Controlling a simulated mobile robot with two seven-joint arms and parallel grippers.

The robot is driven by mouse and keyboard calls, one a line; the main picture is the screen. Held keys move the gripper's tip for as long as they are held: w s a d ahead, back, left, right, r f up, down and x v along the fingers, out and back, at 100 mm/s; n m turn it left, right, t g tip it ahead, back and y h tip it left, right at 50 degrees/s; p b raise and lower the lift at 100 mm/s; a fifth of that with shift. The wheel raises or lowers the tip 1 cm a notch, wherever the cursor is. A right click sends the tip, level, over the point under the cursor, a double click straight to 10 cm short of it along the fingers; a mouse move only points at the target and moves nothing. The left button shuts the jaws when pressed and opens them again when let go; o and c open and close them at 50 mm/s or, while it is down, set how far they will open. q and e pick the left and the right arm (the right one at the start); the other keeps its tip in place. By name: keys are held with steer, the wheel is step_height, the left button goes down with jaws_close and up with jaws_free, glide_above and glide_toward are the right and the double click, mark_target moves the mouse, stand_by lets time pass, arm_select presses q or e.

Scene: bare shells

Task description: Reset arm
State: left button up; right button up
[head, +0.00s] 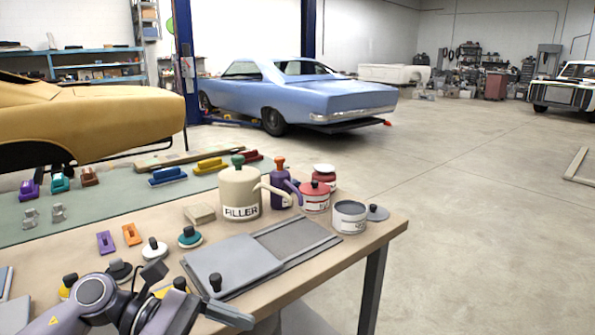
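My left arm comes in from the lower left. Its gripper (196,295) is over the front edge of the workbench (365,248), with its two dark fingers spread apart. A yellow piece with a black knob (180,284) shows partly behind it; I see nothing clearly held. The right gripper is not in view.
A grey tray with a sliding lid (232,262) lies right of the gripper. Behind stand a cream FILLER can (240,193), red pots (315,197) and a grey tin (350,217). Round knobbed pads (154,250) lie close by. Open floor lies right of the bench.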

arm_select(q)
steer(key=s+a+f+m+t+y+p, duration=0.1)
steer(key=a+f+m+t+y, duration=0.35)
steer(key=f+m+t, duration=0.6)
steer(key=s+a+f+m+t+y+p, duration=0.1)
steer(key=a+f+m+t+y+p, duration=0.3)
steer(key=m, duration=1.1)
steer(key=s+a+f+n+g+y+b, duration=0.1)
steer(key=s+f+n+g+y, duration=0.1)
steer(key=s+f+n+y, duration=0.2)
steer(key=s+f+n, duration=0.3)
steer(key=s+f, duration=0.2)
steer(key=f, duration=0.1)
steer(key=shift+s+b, duration=0.3)
